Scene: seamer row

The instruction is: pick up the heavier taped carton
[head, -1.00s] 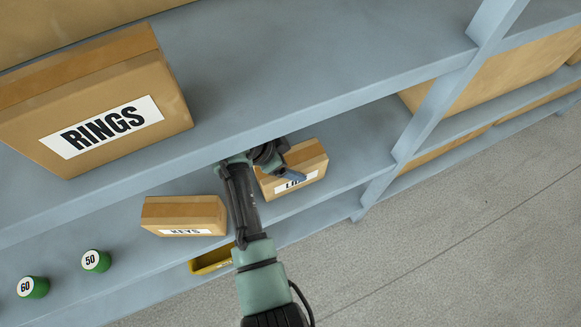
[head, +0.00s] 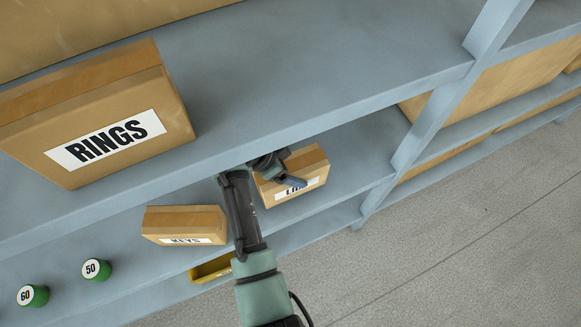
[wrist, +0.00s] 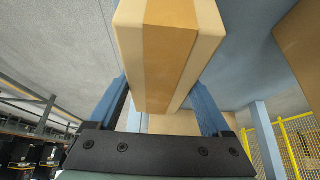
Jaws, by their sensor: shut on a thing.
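A taped carton with a white label, its letters starting "LI" and partly covered by my finger (head: 311,170), is on the lower shelf level in the head view. My gripper (head: 284,178) is shut on it from the near left side. In the wrist view the carton (wrist: 170,50), with a broad tan tape strip down its middle, fills the space between the two blue fingers (wrist: 165,95). A second carton labelled KEYS (head: 184,221) sits to the left on the same shelf, apart from my gripper. Whether the held carton is clear of the shelf cannot be told.
A large RINGS carton (head: 95,115) stands on the upper shelf (head: 310,60), whose front edge overhangs close to my wrist. Green weights marked 60 (head: 33,296) and 50 (head: 97,270) lie left. A shelf upright (head: 440,110) stands right.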

